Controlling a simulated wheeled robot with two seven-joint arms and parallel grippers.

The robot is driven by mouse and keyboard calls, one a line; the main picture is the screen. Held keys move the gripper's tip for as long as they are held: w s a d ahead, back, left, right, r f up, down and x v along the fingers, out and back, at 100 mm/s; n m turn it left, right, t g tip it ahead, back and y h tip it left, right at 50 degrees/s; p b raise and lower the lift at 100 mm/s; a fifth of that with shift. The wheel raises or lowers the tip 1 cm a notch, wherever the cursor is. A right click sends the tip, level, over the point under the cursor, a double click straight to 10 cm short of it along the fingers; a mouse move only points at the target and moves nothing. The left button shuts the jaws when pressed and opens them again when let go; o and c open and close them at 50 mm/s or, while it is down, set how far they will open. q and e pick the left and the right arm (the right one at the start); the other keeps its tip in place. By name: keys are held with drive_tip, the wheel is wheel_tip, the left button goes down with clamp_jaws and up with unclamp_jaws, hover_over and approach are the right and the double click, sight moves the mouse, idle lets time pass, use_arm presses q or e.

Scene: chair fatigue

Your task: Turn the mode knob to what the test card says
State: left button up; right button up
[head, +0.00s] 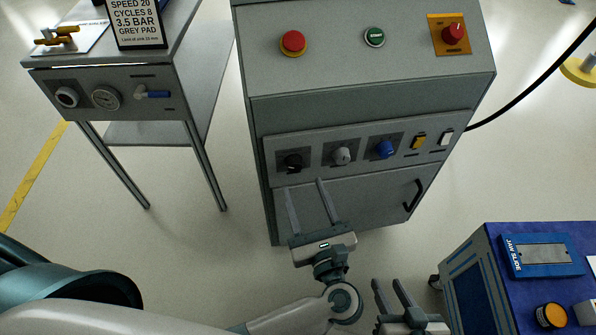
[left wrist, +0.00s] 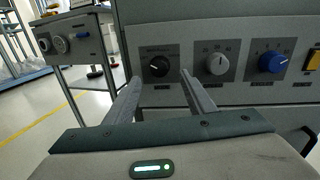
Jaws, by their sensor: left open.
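A grey cabinet panel carries a black knob (head: 293,162), a grey knob (head: 342,155) and a blue knob (head: 385,149) in a row. Their labels are too small to read, so I cannot tell which is the mode knob. My left gripper (head: 304,184) is open and empty, pointing at the panel just short of the black knob. In the left wrist view the black knob (left wrist: 159,66) shows between the fingertips, apart from both. The test card (head: 136,20) reads speed 20, cycles 8, 3.5 bar, grey pad; its top is cut off. My right gripper (head: 388,283) is open and empty at bottom.
A yellow switch (head: 419,141) and a white switch (head: 446,138) sit right of the knobs. Above are a red button (head: 293,42), a green button (head: 374,37) and a red knob (head: 453,33). A door handle (head: 413,195) juts out below. A blue cart (head: 470,290) stands at right.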

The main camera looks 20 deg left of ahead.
sight(296, 169)
use_arm(q)
drive_tip(key=shift+x, duration=3)
drive_tip(key=c, duration=1)
